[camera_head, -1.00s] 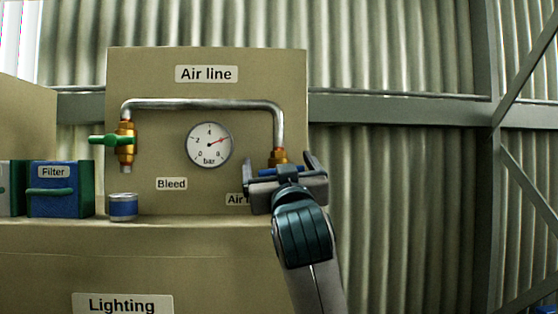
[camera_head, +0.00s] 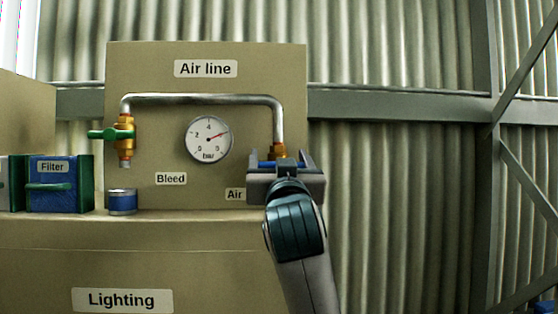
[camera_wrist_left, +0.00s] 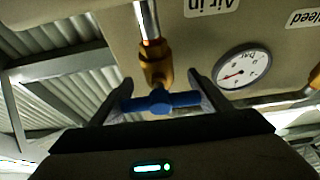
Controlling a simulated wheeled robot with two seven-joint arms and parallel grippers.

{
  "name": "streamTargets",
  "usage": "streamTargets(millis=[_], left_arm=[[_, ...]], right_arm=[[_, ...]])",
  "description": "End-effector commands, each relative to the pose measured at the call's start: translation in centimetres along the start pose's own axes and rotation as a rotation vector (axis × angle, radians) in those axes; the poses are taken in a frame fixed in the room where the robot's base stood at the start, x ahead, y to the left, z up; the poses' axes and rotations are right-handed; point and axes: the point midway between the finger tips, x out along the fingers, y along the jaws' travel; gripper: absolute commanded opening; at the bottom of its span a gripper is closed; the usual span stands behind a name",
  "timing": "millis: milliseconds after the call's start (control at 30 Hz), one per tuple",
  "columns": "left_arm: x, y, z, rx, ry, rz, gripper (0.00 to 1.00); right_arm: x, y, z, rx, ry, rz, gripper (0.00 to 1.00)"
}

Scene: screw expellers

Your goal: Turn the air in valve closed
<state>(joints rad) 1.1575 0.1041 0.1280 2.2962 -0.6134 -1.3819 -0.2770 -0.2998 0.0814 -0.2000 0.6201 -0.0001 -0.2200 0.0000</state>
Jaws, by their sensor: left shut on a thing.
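The air in valve is a brass body (camera_head: 279,150) at the lower right end of a grey pipe (camera_head: 205,98) on the panel. Its blue handle (camera_wrist_left: 160,101) lies crosswise to the pipe in the left wrist view, with the brass body (camera_wrist_left: 155,65) beside it. My left gripper (camera_head: 280,160) is in front of the valve and hides most of the handle in the head view. In the left wrist view its fingers (camera_wrist_left: 159,98) are on either side of the handle, shut on its two ends. The "Air in" label (camera_wrist_left: 212,6) is partly covered in the head view. My right gripper is not in view.
A bleed valve with a green handle (camera_head: 108,134) is at the panel's left, above a blue and white can (camera_head: 122,202). A round gauge (camera_head: 209,140) sits between the valves. A blue filter box (camera_head: 60,184) stands at left. The space right of the panel is free.

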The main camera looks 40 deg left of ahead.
Motion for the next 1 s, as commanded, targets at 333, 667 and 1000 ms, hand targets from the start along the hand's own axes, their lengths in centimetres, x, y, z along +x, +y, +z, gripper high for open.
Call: streamTargets(millis=[333, 667, 1000], left_arm=[[0.0, 0.0, 0.0, 0.002, 0.001, 0.0, 0.89], [-0.7, 0.0, 0.1, 0.001, 0.002, -0.001, 0.89], [-5.6, 0.1, 0.3, -0.003, 0.004, 0.001, 0.89]], right_arm=[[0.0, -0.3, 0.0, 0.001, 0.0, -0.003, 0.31], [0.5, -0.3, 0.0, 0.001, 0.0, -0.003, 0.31], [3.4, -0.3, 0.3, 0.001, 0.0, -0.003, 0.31]])
